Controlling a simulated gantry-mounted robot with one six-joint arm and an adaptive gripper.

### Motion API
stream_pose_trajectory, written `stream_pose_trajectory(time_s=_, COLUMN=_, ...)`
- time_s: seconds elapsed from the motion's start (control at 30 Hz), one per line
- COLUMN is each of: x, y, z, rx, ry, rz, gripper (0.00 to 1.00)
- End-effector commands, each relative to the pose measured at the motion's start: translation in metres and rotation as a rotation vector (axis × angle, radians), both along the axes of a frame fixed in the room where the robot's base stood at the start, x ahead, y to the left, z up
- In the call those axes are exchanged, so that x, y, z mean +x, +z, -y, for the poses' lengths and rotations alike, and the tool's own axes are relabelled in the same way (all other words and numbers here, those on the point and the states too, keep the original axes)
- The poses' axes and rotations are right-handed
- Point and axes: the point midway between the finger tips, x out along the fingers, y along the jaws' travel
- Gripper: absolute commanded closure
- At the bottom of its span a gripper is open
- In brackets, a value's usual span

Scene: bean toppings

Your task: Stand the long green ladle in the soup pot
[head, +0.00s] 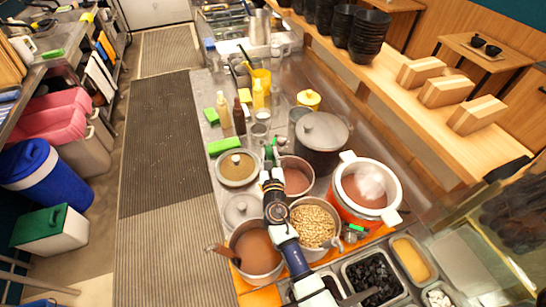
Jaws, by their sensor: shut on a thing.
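My gripper (271,161) is at the far end of my arm, above the back-left rim of a pot of reddish-brown soup (298,180). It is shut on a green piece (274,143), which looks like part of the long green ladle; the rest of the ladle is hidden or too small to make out. A second pot of brown soup (257,251) stands at the front left with a brown handle leaning out. A red and white cooker (398,190) with steaming contents stands to the right. I cannot tell which is the soup pot.
A pot of beans (314,224) stands beside my arm. Lidded pots (238,166) and (323,130) flank the gripper. Topping trays (412,257) are at the front right. A green item (356,228) lies by the cooker.

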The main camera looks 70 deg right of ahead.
Motion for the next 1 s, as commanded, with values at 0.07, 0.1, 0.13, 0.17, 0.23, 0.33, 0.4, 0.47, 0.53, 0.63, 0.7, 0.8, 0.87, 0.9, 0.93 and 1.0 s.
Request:
stream_pose_trajectory(time_s=0.07, x=0.003, y=-0.001, z=0.0, rx=-0.001, ry=0.001, rz=0.0, gripper=1.0)
stream_pose_trajectory(time_s=0.1, x=0.004, y=-0.001, z=0.0, rx=-0.001, ry=0.001, rz=0.0, gripper=1.0)
stream_pose_trajectory(time_s=0.13, x=0.004, y=-0.001, z=0.0, rx=-0.001, ry=0.001, rz=0.0, gripper=1.0)
stream_pose_trajectory(time_s=0.17, x=0.004, y=0.0, z=0.0, rx=-0.001, ry=0.001, rz=0.0, gripper=1.0)
stream_pose_trajectory(time_s=0.23, x=0.004, y=0.0, z=0.0, rx=-0.001, ry=0.0, rz=0.0, gripper=1.0)
stream_pose_trajectory(time_s=0.33, x=0.004, y=0.0, z=0.0, rx=-0.001, ry=0.0, rz=0.0, gripper=1.0)
stream_pose_trajectory(time_s=0.4, x=0.004, y=0.0, z=0.0, rx=-0.001, ry=0.0, rz=0.0, gripper=0.66)
stream_pose_trajectory(time_s=0.47, x=0.004, y=0.0, z=0.0, rx=-0.001, ry=0.0, rz=0.0, gripper=0.56)
stream_pose_trajectory(time_s=0.53, x=0.004, y=0.0, z=0.0, rx=-0.001, ry=0.0, rz=0.0, gripper=0.45)
stream_pose_trajectory(time_s=0.63, x=0.004, y=0.0, z=0.0, rx=-0.001, ry=0.0, rz=0.0, gripper=0.45)
stream_pose_trajectory(time_s=0.7, x=0.004, y=0.0, z=0.0, rx=-0.001, ry=0.0, rz=0.0, gripper=0.45)
stream_pose_trajectory(time_s=0.8, x=0.004, y=-0.001, z=0.0, rx=0.0, ry=0.0, rz=0.0, gripper=0.45)
stream_pose_trajectory(time_s=0.87, x=0.004, y=0.002, z=0.0, rx=0.0, ry=0.0, rz=0.0, gripper=0.45)
stream_pose_trajectory(time_s=0.9, x=0.005, y=0.006, z=0.0, rx=0.0, ry=0.001, rz=0.0, gripper=0.45)
stream_pose_trajectory(time_s=0.93, x=0.005, y=0.01, z=0.0, rx=-0.001, ry=0.001, rz=0.0, gripper=0.45)
stream_pose_trajectory(time_s=1.0, x=0.007, y=0.02, z=0.001, rx=-0.001, ry=0.001, rz=0.0, gripper=0.45)
